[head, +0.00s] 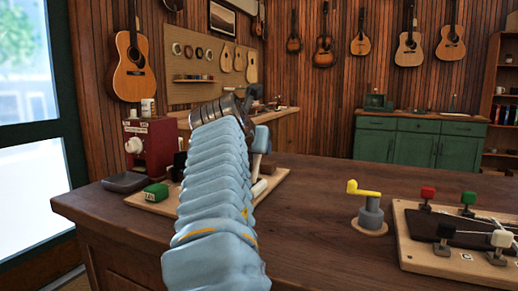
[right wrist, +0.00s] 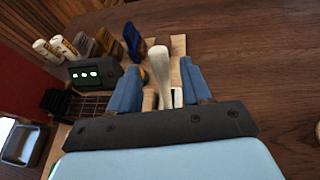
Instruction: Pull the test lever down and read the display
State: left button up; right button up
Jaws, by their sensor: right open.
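The test lever (right wrist: 161,72) is a cream upright piece with a rounded top in the right wrist view. My right gripper (right wrist: 162,82) is open, with one blue finger on each side of the lever. I cannot tell whether either finger touches it. The display (right wrist: 95,78) is a dark box left of the lever, with green lit marks and a small red dot; I cannot read a value. In the head view my right arm reaches over the wooden base board (head: 150,207) and hides most of it. One blue finger of my right gripper (head: 262,140) shows there. My left gripper is not in view.
A yellow crank (head: 363,188) and a board with coloured clamps (head: 415,258) stand at the right. The counter between is clear.

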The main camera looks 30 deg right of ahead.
jog(key=x, duration=0.4)
grip_shut()
dwell(0.4)
